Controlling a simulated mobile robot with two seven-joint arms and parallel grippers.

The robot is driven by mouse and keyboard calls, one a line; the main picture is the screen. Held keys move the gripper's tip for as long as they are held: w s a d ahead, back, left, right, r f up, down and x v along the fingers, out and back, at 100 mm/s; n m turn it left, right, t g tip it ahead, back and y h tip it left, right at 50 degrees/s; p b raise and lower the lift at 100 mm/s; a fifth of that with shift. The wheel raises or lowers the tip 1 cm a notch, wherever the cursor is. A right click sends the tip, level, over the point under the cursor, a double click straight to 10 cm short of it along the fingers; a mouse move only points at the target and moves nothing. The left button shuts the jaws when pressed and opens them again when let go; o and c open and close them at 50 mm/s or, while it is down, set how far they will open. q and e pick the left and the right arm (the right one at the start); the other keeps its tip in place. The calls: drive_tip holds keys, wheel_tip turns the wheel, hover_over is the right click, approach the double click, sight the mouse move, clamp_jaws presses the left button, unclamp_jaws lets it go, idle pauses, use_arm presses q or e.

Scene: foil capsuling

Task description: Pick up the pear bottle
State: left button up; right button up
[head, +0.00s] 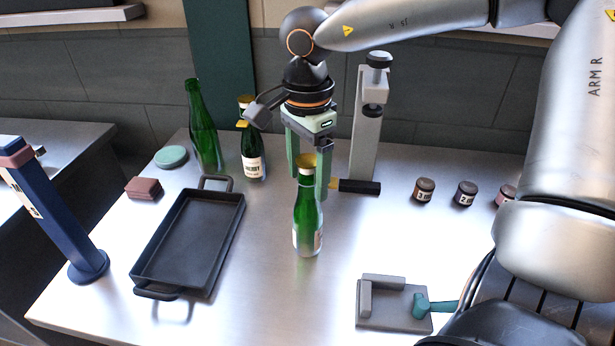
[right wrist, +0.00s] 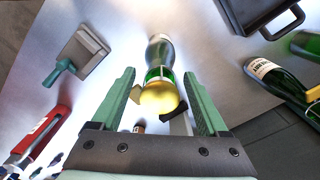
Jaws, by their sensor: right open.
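A green bottle with a gold cap (head: 307,222) stands upright on the table below my right gripper; its label is mostly turned away and I cannot read it. My right gripper (head: 308,178) points down, open, with its green fingers around the bottle's neck and cap. In the right wrist view the gold cap (right wrist: 159,97) lies between the two open fingers (right wrist: 158,82), with a gap at each side. A second gold-capped green bottle (head: 252,158) with a white label stands further back left. My left gripper is not in view.
A plain green bottle (head: 202,130) stands at the back left. A black tray (head: 148,246) lies left of the near bottle. A grey press stand (head: 366,140) with a black handle (head: 358,187) is close behind right. Several jars (head: 424,191) and a grey fixture (head: 380,312) are to the right.

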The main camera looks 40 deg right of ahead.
drive_tip(key=shift+f, duration=0.5)
clamp_jaws()
drive_tip(key=shift+r, duration=0.1)
idle(1.0)
